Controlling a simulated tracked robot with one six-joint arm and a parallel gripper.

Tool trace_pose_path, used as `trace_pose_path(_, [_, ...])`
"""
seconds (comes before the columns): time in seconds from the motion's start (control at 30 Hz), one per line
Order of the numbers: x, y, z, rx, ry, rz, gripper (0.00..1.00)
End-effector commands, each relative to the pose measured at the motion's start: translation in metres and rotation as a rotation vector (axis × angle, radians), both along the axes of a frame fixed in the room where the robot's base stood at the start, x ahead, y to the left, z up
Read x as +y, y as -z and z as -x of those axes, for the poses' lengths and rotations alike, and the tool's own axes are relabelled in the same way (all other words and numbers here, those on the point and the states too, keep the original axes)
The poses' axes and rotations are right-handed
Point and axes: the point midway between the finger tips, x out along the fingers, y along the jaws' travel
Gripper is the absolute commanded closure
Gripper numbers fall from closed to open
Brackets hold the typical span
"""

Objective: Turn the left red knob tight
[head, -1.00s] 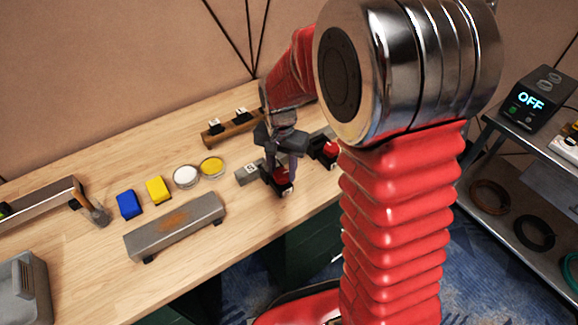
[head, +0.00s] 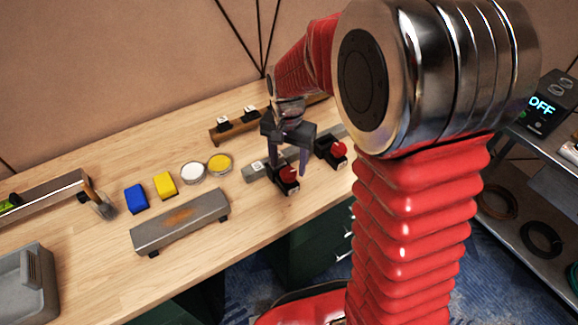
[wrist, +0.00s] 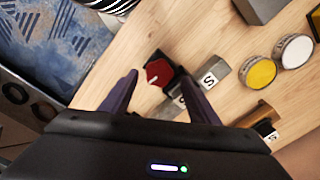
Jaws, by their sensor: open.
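The left red knob (head: 288,174) sits on a small black block near the bench's front edge. In the wrist view the red knob (wrist: 158,73) has a white pointer line and shows in the gap between my fingers. My gripper (head: 290,171) is open above and around the left knob; its fingers stand apart with no clear contact. How far the fingertips are above the knob is hard to tell. The right red knob (head: 337,149) sits on a similar black block to the right.
A grey labelled block (head: 257,170) lies just left of the left knob. A yellow dish (head: 219,163), a white dish (head: 193,172) and a long grey bar (head: 181,222) are further left. A wooden rack (head: 233,129) stands behind. A device reading OFF (head: 542,107) is at far right.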

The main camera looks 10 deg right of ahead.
Motion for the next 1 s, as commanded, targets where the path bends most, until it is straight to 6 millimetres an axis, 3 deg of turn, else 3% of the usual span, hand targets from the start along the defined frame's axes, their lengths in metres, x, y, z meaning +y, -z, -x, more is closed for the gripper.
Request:
trace_pose_path(0.4, [0.001,-0.074,-0.003,-0.004,0.000,-0.001,0.45])
trace_pose_path(0.6, [0.001,-0.101,-0.004,-0.002,0.000,-0.001,0.45])
trace_pose_path(1.0, [0.001,-0.110,-0.003,0.000,0.000,-0.001,0.45])
